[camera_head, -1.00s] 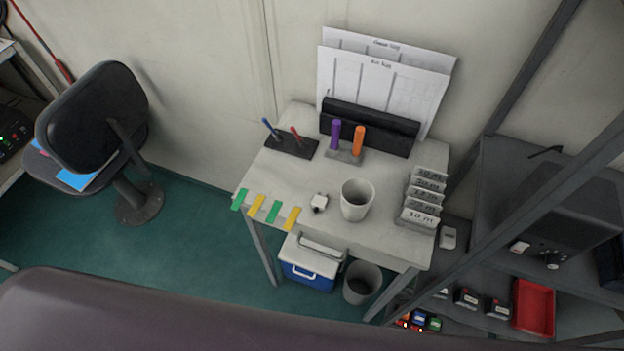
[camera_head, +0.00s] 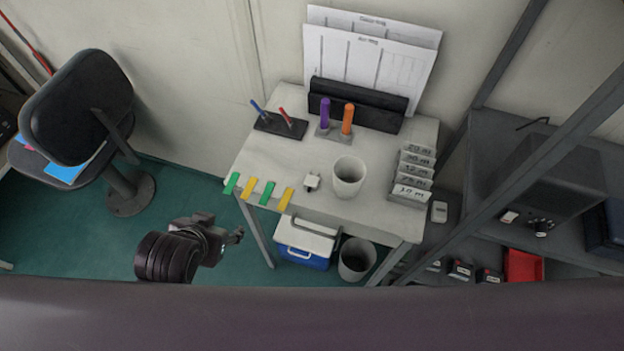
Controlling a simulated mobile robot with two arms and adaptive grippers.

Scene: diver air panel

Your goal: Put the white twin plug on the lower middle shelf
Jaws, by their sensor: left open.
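The white twin plug (camera_head: 312,181) lies on the small table (camera_head: 272,160), just left of the white cup and near the front edge. My left gripper (camera_head: 238,235) is open and empty, below the table's front left corner in the picture and apart from the plug. The dark shelf unit (camera_head: 455,235) stands to the right of the table. Its lower part is partly hidden by a grey post and by my own body along the bottom of the picture. My right gripper does not show.
A white cup (camera_head: 349,176) stands close beside the plug. Coloured strips (camera_head: 250,187) lie along the table's front edge. Labelled cards (camera_head: 413,172) stand at its right end. A blue cooler (camera_head: 304,246) and a bin (camera_head: 356,258) sit below. A red tray (camera_head: 523,266) is on the shelf.

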